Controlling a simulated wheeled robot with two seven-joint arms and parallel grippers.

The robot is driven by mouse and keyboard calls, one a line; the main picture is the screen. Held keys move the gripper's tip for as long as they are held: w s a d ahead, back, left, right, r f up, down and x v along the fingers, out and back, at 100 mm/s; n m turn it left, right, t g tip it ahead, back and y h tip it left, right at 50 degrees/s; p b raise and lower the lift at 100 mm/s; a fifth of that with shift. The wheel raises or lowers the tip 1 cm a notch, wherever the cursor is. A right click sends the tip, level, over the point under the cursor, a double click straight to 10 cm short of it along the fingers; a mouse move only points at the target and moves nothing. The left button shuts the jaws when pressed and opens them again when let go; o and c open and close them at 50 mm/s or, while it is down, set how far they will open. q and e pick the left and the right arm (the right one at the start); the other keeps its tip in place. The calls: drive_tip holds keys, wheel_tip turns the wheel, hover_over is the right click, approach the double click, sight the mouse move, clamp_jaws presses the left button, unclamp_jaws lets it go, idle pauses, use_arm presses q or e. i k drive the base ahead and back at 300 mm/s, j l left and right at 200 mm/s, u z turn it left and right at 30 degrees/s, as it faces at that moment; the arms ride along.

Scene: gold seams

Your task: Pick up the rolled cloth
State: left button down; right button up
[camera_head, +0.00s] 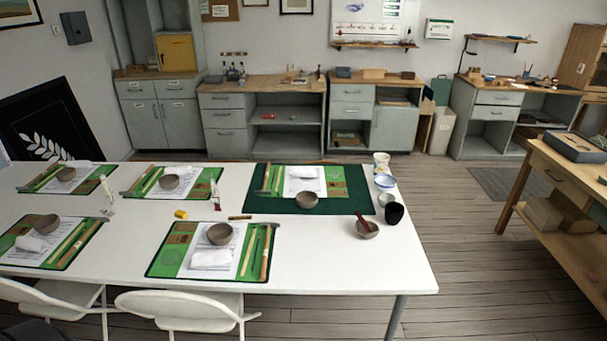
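Several small white cloth-like bundles lie on the green place mats of the long white table. One white bundle (31,243) is on the near left mat, beside a grey bowl (47,224). Another white bundle (210,258) is on the near middle mat, just below a grey bowl (220,234). A third pale bundle (302,172) lies on the far right mat, above a grey bowl (307,200). I cannot tell at this size which of them is rolled rather than folded. Neither of my grippers shows in this view.
The white table (330,270) has bare room at its front right. A bowl with a reddish tool (367,229), a black cup (394,213) and a patterned cup (381,162) stand near its right end. White chairs (185,304) stand along the front edge.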

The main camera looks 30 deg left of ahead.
sight(307, 173)
drive_tip(key=i+j+z, duration=0.15)
drive_tip(key=i+j, duration=0.65)
drive_tip(key=i, duration=0.15)
